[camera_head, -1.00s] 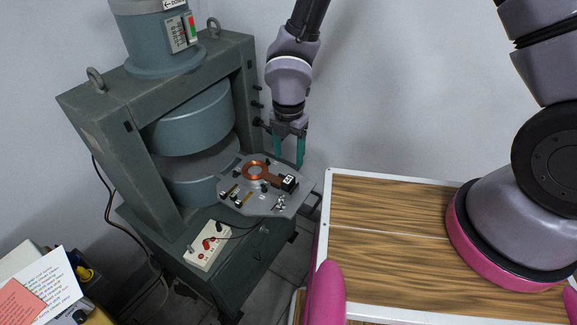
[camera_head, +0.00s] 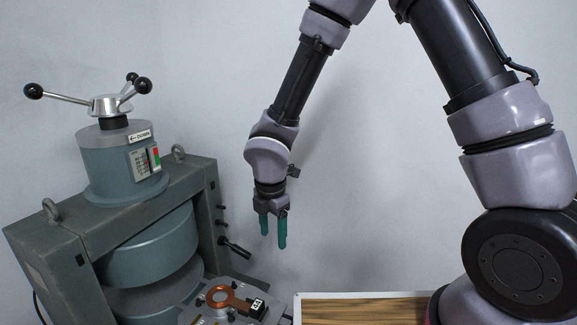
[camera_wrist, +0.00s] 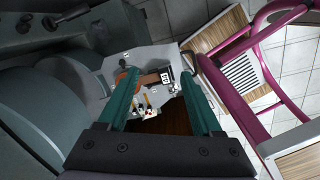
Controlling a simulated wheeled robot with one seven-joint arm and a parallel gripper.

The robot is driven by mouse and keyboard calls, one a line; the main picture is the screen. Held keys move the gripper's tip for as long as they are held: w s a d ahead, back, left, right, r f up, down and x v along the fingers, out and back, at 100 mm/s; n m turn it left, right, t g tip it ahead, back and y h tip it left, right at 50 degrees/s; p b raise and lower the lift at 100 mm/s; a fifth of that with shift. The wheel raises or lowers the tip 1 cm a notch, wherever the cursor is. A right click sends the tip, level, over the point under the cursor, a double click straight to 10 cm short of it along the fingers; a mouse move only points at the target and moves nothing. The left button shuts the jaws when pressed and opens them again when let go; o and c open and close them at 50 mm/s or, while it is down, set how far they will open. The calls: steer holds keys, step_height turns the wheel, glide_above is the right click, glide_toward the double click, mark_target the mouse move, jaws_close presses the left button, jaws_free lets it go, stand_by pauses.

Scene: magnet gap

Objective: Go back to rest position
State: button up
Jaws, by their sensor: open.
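My gripper (camera_head: 273,232) hangs in the air with its two green fingers pointing down, open and empty. It is above and a little to the right of the copper coil probe (camera_head: 228,296). The probe lies on the grey platform (camera_head: 190,316) at the front of the magnet. In the wrist view the open fingers of my gripper (camera_wrist: 166,92) frame the platform below, and the probe (camera_wrist: 150,79) shows between them. Nothing is between the fingertips.
The large grey-green magnet (camera_head: 60,250) stands at the left, with a three-armed handle (camera_head: 112,103) on top and a side lever (camera_head: 236,247). A wooden top with a white rim (camera_head: 365,295) is at the lower right. The air right of my gripper is clear.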

steer(key=w+d+r+m+t, duration=0.1)
steer(key=w+d+r+m, duration=0.2)
steer(key=d+r+m, duration=0.6)
steer(key=w+d+r+m+t, duration=0.1)
steer(key=w+d+r+m, duration=0.3)
steer(key=d+r, duration=0.5)
steer(key=s+d+r+m+t+y, duration=0.1)
steer(key=s+d+r+m+t, duration=0.1)
steer(key=s+d+r+m, duration=0.4)
steer(key=s+d+r+m+t+y, duration=0.1)
steer(key=s+d+r+m, duration=0.4)
steer(key=r+m, duration=0.5)
steer(key=shift+s+d+m+t, duration=0.4)
steer(key=shift+m+t, duration=0.2)
steer(key=shift+m, duration=0.6)
